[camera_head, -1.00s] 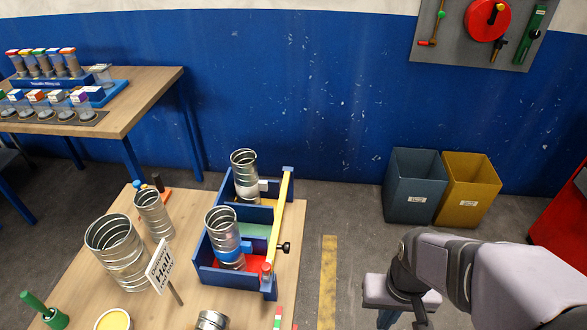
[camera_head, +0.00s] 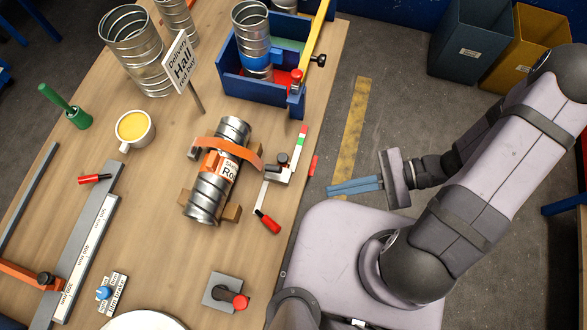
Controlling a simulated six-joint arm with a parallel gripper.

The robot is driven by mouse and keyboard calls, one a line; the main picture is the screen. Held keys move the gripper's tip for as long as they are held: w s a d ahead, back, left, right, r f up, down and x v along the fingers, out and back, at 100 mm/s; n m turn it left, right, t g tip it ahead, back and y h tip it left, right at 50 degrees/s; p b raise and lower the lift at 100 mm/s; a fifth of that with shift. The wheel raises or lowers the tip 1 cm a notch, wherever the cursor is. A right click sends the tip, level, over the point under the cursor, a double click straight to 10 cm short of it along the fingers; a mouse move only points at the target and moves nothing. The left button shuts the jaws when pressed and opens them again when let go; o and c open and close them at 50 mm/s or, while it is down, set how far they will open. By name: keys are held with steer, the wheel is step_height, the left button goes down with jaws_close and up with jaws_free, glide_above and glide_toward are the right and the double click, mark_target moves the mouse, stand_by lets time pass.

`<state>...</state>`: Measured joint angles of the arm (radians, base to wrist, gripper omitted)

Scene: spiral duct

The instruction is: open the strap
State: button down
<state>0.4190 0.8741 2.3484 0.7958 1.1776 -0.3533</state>
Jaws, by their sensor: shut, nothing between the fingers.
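An orange strap (camera_head: 232,147) arches over a short spiral duct (camera_head: 208,188) with a white label. The duct lies on wooden cradle blocks (camera_head: 232,212) on the workbench. The strap's right end is beside a metal bracket (camera_head: 281,172) with a dark knob. A lever with a red handle (camera_head: 267,221) hangs from the bracket area toward the front. I cannot tell whether the strap's end is fastened there. My gripper (camera_head: 330,190) has blue-grey fingers, which are shut and empty. It is right of the bench edge, over the floor, apart from the strap and lever.
A blue bin rack (camera_head: 232,84) holding ducts stands behind the strap. A sign (camera_head: 181,62), a yellow-filled cup (camera_head: 134,128) and a green-handled tool (camera_head: 77,116) are left. A red-knobbed block (camera_head: 226,293) is in front. Floor between bench and gripper is clear.

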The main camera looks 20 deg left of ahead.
steer(key=w+f+m+t+y, duration=0.1)
steer(key=w+a+f+m+t+y+b, duration=0.1)
steer(key=f+m+t, duration=0.1)
steer(key=w+a+f+m+t+y+b, duration=0.1)
steer(key=m, duration=0.1)
steer(key=shift+w+f+t+y, duration=0.1)
steer(key=shift+f+t+y, duration=0.15)
steer(key=shift+t+y, duration=0.15)
steer(key=a, duration=0.5)
steer(key=a+p, duration=0.1)
steer(key=a, duration=0.1)
steer(key=shift+s+a+f, duration=0.3)
steer(key=shift+a, duration=0.1)
steer(key=shift+a+f+p, duration=0.15)
steer(key=shift+a+p, duration=0.15)
steer(key=shift+a, duration=0.75)
